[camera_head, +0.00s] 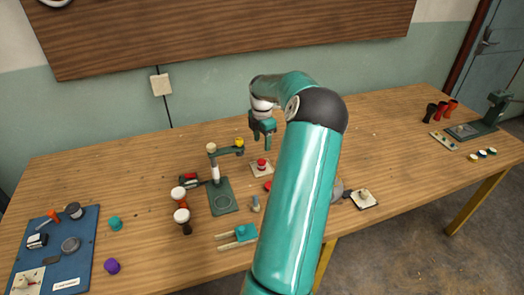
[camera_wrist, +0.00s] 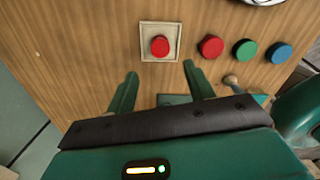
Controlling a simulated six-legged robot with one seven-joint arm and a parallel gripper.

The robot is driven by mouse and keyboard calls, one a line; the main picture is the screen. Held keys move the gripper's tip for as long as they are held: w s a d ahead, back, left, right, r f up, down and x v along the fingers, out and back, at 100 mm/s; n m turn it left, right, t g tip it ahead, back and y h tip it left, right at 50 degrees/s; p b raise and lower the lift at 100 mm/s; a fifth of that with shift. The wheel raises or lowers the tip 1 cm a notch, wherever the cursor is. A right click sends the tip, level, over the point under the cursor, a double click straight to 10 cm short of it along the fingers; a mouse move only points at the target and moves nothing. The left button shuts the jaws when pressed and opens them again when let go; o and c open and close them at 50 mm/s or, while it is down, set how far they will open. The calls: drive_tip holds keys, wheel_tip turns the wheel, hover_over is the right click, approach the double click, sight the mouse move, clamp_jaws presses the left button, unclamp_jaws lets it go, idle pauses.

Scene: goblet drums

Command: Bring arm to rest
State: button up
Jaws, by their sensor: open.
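My teal arm reaches across the table from the bottom of the head view. My gripper (camera_head: 262,146) points down above the table, near the red button on a pale square plate (camera_head: 262,168). In the wrist view my gripper (camera_wrist: 160,70) has its two green fingers spread apart with nothing between them. The red button (camera_wrist: 160,46) lies beyond the fingertips there. My arm hides part of the table's middle.
A green stand with a post (camera_head: 222,197) rises left of the gripper. A blue board with small parts (camera_head: 83,262) lies at the left. Red (camera_wrist: 211,47), green (camera_wrist: 246,50) and blue (camera_wrist: 280,52) discs sit right of the button. Another green stand (camera_head: 485,125) is far right.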

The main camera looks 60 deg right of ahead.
drive_tip(key=shift+r, duration=0.75)
drive_tip(key=shift+s, duration=0.1)
